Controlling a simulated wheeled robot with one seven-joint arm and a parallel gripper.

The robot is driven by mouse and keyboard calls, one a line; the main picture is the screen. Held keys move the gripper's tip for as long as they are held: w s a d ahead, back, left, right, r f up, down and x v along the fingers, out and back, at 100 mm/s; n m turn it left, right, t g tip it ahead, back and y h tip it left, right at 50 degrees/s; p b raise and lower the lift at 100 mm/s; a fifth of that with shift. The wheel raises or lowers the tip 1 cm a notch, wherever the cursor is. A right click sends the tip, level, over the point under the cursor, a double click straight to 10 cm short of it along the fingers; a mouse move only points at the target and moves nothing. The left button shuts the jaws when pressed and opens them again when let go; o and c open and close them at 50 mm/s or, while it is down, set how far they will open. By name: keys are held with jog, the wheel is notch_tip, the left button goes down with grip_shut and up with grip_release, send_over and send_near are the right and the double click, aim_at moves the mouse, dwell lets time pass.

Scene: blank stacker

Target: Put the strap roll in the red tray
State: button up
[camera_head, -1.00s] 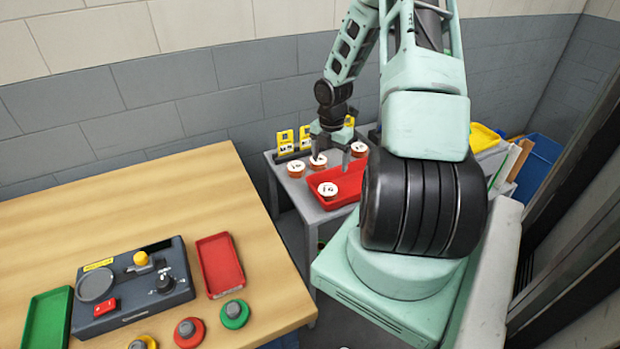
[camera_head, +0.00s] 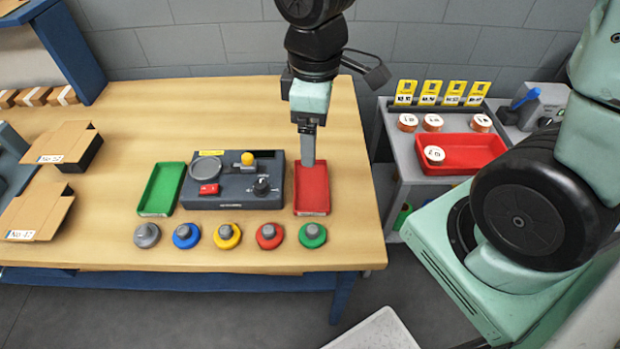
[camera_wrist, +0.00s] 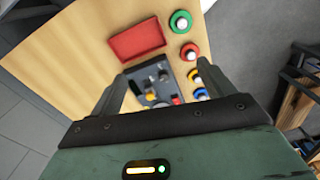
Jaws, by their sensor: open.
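Several orange rolls with white labelled tops are on the grey cart. One roll (camera_head: 434,155) sits at the left inside the larger red tray (camera_head: 470,168); others (camera_head: 408,122), (camera_head: 432,122) and (camera_head: 481,122) stand behind it. I cannot read which is the strap roll. A smaller red tray (camera_head: 311,196) lies empty on the wooden table, and it also shows in the wrist view (camera_wrist: 137,39). My gripper (camera_head: 308,163) appears above this tray's back end, away from the cart. In the wrist view my gripper (camera_wrist: 166,84) is open, with nothing held between its fingers.
A dark control box (camera_head: 235,192) with a yellow knob stands left of the small red tray, then a green tray (camera_head: 162,188). Several coloured round buttons line the table front. Open cardboard boxes (camera_head: 62,143) are at left. Yellow tags (camera_head: 452,93) stand behind the rolls.

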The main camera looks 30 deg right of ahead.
jog(key=s+a+r+m, duration=0.2)
jog(key=s+a, duration=0.5)
jog(key=s, duration=0.4)
jog(key=shift+r, duration=0.3)
